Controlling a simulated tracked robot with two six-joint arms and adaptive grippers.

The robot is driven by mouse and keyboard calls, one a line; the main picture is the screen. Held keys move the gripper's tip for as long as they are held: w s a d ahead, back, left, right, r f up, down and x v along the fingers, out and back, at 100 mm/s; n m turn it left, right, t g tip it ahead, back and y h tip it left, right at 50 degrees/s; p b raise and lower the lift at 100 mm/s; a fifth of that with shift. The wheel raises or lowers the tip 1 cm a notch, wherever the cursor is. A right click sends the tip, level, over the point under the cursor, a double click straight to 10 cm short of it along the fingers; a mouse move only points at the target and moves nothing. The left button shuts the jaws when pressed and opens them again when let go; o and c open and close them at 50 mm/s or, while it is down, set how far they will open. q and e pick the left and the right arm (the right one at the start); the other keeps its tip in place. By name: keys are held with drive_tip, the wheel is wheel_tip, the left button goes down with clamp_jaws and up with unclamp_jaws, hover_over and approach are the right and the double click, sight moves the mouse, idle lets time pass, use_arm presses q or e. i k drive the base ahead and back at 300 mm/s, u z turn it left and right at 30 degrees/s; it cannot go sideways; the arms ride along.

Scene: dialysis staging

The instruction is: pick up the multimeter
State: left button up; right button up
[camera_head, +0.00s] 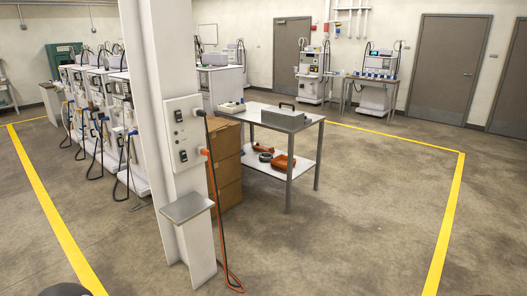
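I cannot pick out the multimeter with certainty. An orange item (282,162) lies on the lower shelf of a metal table (304,135), too small to identify. Beside it on that shelf are a dark coil-like item (265,157) and a smaller red-orange item (262,148). On the table top sit a grey case with a dark handle (287,118) and a pale, low item (232,107). Neither of my grippers shows. A dark rounded shape is cut off at the bottom left edge, and I cannot tell what it is.
A white column (168,60) with an outlet box (187,132) and a small shelf (187,207) stands in front. Cords hang to the floor. Cardboard boxes (226,165) stand beside the table. White machines (120,130) line the left. The floor at right is clear.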

sight(262, 148)
drive_tip(key=z, duration=0.55)
drive_tip(key=i, duration=9.05)
drive_tip(key=z, duration=0.05)
